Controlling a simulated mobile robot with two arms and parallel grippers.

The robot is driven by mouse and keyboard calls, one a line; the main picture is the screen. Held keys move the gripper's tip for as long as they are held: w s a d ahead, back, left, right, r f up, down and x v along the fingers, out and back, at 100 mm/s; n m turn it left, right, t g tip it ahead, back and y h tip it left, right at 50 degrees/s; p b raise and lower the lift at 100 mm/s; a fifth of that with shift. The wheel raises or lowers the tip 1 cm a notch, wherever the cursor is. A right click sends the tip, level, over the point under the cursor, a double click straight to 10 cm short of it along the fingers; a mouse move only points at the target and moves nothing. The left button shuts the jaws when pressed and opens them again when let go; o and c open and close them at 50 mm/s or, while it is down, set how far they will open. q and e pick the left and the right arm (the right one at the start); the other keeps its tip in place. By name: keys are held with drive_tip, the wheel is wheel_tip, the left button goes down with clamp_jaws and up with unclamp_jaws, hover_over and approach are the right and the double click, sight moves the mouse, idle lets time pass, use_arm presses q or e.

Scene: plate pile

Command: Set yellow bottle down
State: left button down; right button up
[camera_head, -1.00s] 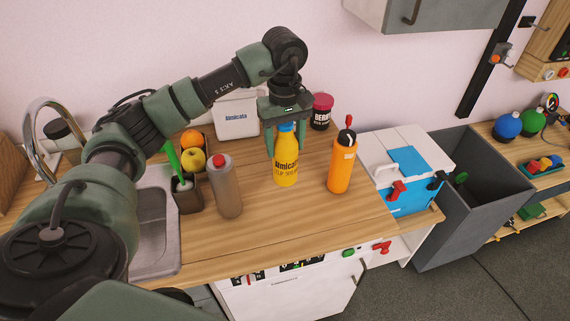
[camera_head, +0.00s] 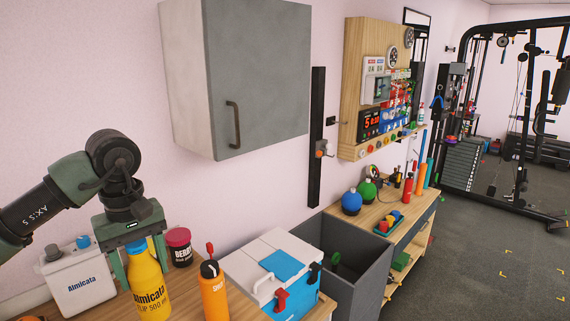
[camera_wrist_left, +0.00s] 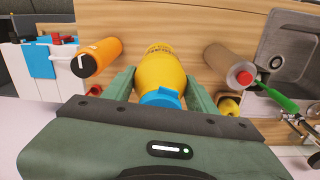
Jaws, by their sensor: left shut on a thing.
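The yellow bottle (camera_head: 150,292) with a blue cap stands upright near the left of the head view, over the wooden counter. My left gripper (camera_head: 141,272) comes down from above and is shut on it, one finger on each side. In the left wrist view the bottle (camera_wrist_left: 160,70) sits between the fingers, its blue cap nearest the camera. Its base is at the lower edge of the head view, so I cannot tell whether it touches the counter. My right gripper is not in view.
An orange bottle (camera_head: 214,295) stands to the right, with a white-and-blue box (camera_head: 262,262) beyond it. A dark red-lidded jar (camera_head: 180,248) and a white container (camera_head: 84,285) stand behind.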

sight(167, 306)
use_arm(q)
drive_tip(key=s+d+f+m+b, duration=0.2)
drive_tip(key=s+d+f+m, duration=0.6)
drive_tip(key=s+f, duration=0.5)
wheel_tip(167, 306, down, 2)
drive_tip(key=d, duration=0.2)
drive_tip(key=shift+s+d+f+m, duration=0.15)
drive_tip(key=shift+s+d+m, duration=0.15)
drive_tip(key=shift+s+m, duration=0.1)
